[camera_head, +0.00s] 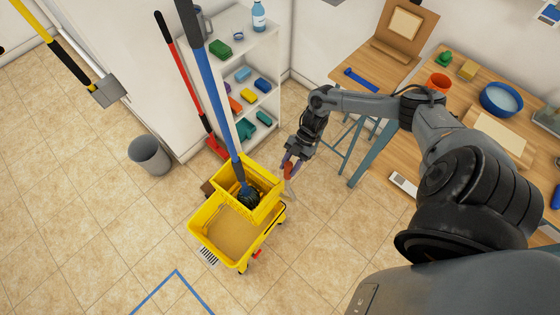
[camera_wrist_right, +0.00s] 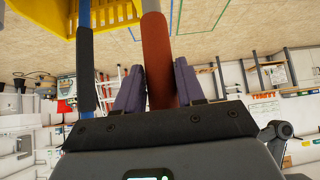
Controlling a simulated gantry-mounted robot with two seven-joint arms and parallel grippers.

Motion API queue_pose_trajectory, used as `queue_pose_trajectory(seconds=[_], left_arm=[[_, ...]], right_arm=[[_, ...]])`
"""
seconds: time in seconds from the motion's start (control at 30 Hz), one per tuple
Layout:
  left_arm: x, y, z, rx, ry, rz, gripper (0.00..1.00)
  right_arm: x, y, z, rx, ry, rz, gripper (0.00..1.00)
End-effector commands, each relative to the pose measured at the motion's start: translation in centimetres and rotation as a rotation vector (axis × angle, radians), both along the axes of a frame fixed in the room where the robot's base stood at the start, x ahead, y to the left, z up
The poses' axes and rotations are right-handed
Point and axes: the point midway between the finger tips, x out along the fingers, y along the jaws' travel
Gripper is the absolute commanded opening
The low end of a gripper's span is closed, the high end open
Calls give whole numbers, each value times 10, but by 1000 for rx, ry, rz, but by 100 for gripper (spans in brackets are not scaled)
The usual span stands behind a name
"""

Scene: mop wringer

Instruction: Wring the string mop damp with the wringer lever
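The yellow mop bucket (camera_head: 214,249) stands on the tiled floor with brownish water in it. The yellow wringer (camera_head: 224,181) sits at its back end. The string mop's blue handle (camera_head: 214,90) leans up and left; its dark head (camera_head: 249,198) is inside the wringer. My right gripper (camera_head: 292,160) is at the wringer's right side. In the right wrist view, its purple fingers (camera_wrist_right: 158,85) close on both sides of the wringer lever's red-brown grip (camera_wrist_right: 160,55). The lever's lower part is mostly hidden. My left gripper is not in view.
A grey bin (camera_head: 150,155) stands left of the bucket. A red-handled tool (camera_head: 182,75) leans by a white shelf (camera_head: 270,45) behind. Wooden tables (camera_head: 405,150) stand to the right. Blue tape marks the floor in front, which is clear.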

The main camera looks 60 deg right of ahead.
Motion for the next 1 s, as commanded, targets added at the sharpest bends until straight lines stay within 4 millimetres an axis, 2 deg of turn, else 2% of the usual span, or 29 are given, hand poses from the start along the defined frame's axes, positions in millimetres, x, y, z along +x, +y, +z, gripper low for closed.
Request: queue_pose_trajectory(seconds=[0.03, 0.13, 0.33, 0.73, 1.0], left_arm=[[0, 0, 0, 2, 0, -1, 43], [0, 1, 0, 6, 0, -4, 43], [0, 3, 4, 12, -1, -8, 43], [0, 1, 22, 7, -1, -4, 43], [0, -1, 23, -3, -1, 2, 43]], right_arm=[[0, 0, 0, 0, 0, 0, 14], [0, 0, 0, 0, 0, 0, 0], [1, 9, 1, 3, 0, 1, 0], [5, 63, -6, 2, 3, 1, 0], [5, 73, -10, -1, 4, 1, 0]])
